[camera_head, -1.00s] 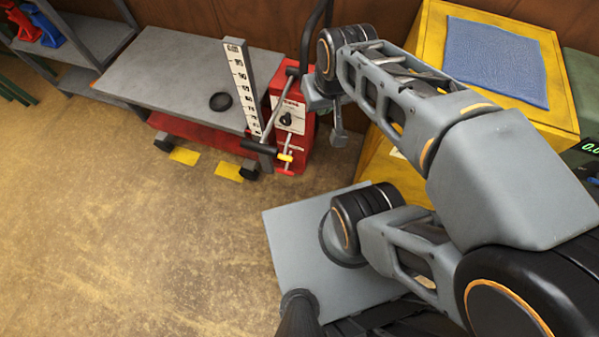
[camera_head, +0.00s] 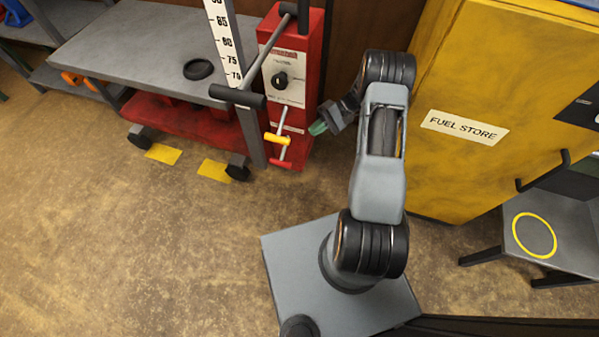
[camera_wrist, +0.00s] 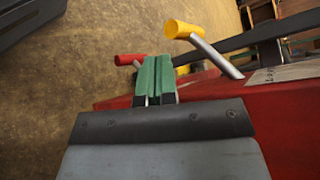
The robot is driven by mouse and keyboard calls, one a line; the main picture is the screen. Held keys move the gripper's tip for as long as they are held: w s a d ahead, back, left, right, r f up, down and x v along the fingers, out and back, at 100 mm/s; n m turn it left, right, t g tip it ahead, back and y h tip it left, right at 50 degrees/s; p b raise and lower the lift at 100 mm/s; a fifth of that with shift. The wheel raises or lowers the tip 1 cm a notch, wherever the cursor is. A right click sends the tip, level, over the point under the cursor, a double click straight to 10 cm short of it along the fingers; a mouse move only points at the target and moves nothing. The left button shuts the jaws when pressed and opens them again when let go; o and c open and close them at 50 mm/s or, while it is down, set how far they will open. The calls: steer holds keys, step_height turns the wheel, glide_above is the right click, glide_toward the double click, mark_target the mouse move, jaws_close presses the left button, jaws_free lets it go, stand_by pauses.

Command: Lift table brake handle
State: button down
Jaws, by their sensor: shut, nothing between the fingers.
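The lift table has a grey top (camera_head: 140,45), a red base and a red control column (camera_head: 318,60). Low on the column are a yellow handle (camera_head: 277,138) and, below it, a red handle (camera_head: 280,164), each on a metal rod. I cannot read which is the brake. My gripper (camera_head: 318,128) is just right of the column, apart from both handles. In the wrist view its green fingers (camera_wrist: 155,75) are shut together and empty; the red handle (camera_wrist: 130,59) shows just beyond them to the left, the yellow handle (camera_wrist: 184,29) farther up and right.
A black T-handle (camera_head: 238,96) on a long rod projects from the column above the smaller handles. A height scale (camera_head: 224,38) stands beside it. A yellow fuel store cabinet (camera_head: 440,165) is close on the right of my arm. The floor in front is clear.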

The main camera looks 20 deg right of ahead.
steer(key=d+f+t+y+b, duration=0.2)
steer(key=f+y+b, duration=0.1)
steer(key=f, duration=0.7)
steer(key=d+f+m+t+y+b, duration=0.1)
steer(key=d+f+t+y+b, duration=0.1)
steer(key=f, duration=0.9)
steer(key=shift+s+t+y+b, duration=0.35)
steer(key=shift+y+b, duration=0.35)
steer(key=shift+b, duration=0.5)
steer(key=x, duration=1)
steer(key=shift+b, duration=0.35)
steer(key=shift+w, duration=0.1)
